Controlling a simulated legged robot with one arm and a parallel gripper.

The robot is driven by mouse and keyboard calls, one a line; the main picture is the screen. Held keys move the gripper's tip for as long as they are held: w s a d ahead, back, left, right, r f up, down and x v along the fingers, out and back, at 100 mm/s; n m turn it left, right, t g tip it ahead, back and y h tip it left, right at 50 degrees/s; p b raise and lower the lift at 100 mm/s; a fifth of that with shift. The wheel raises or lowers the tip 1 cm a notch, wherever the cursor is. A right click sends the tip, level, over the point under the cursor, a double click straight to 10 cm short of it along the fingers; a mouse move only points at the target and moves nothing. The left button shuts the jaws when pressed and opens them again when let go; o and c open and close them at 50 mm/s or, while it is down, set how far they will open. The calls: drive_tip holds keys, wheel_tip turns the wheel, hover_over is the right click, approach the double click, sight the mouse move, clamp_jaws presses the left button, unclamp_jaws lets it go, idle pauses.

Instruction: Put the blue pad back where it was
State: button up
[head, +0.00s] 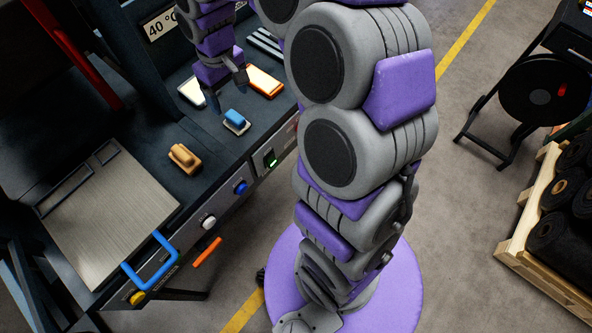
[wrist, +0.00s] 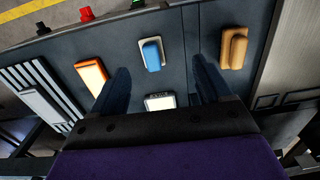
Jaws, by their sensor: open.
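The blue pad (head: 235,116) lies on the dark bench top, with a pale layer or plate under it. It also shows in the wrist view (wrist: 152,53), above the middle of the picture. My gripper (head: 227,90) is open and empty above the bench, beyond the pad from the head camera. In the wrist view its two fingers (wrist: 162,80) stand wide apart, with bare bench and a small white-faced item between and below them. Neither finger touches the blue pad. I cannot tell how high the fingertips are.
A tan block (head: 184,158) sits near the blue pad. An orange-edged pale block (head: 263,82), a white-faced item (wrist: 160,102) and grey bars (head: 266,42) lie nearby. A metal plate (head: 105,215) with a blue handle (head: 152,264) is at the lower left. Buttons line the bench front.

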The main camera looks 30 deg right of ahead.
drive_tip(key=s+r+m, duration=0.1)
drive_tip(key=s, duration=1.4)
drive_tip(key=s+r+m+g, duration=0.1)
drive_tip(key=s+m, duration=0.1)
drive_tip(key=s, duration=1.3)
drive_tip(key=shift+d+r+m, duration=0.3)
drive_tip(key=shift+d+r, duration=0.1)
drive_tip(key=shift+w, duration=0.1)
drive_tip(key=shift+f, duration=0.15)
